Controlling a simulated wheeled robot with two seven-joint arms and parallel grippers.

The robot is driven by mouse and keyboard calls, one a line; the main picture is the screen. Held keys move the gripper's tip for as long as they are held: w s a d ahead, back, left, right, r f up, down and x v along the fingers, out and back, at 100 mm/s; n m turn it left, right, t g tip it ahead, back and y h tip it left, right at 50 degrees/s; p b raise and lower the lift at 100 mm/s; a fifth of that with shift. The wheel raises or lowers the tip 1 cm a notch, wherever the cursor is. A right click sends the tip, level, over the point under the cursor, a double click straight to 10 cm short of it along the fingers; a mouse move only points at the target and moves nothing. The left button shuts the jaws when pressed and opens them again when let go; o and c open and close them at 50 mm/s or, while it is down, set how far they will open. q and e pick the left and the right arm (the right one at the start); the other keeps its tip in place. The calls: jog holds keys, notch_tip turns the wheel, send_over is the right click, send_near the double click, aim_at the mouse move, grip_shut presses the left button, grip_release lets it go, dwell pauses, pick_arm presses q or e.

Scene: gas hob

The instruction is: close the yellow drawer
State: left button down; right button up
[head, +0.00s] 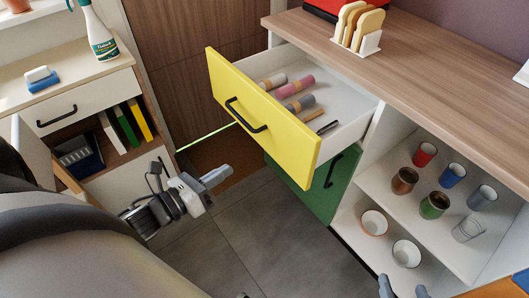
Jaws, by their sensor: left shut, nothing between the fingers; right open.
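The yellow drawer (290,143) is pulled well out of the wooden-topped cabinet. Its white inside shows several rolled items and a dark pen-like object. A black bar handle (246,115) is on its yellow front. My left gripper (217,177) is shut and empty, to the left of and lower in the picture than the yellow front, with a visible gap between them. My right gripper (403,288) is at the bottom edge, open, with only its fingertips showing, away from the drawer.
A green front (322,192) with a black handle is below the drawer. Open shelves with several cups (435,205) are to the right. A toast rack (366,40) stands on the wooden top. A white drawer unit (85,95) with books is at left. Grey floor lies between.

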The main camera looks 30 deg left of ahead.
pick_arm(q)
jog(key=a+m+h, duration=0.1)
jog(key=m+h, duration=0.1)
jog(key=m, duration=0.3)
send_near(275, 139)
jog(key=shift+m, duration=0.4)
jog(key=x, duration=0.6)
jog(key=shift+w+d, duration=0.25)
jog(key=shift+w, duration=0.1)
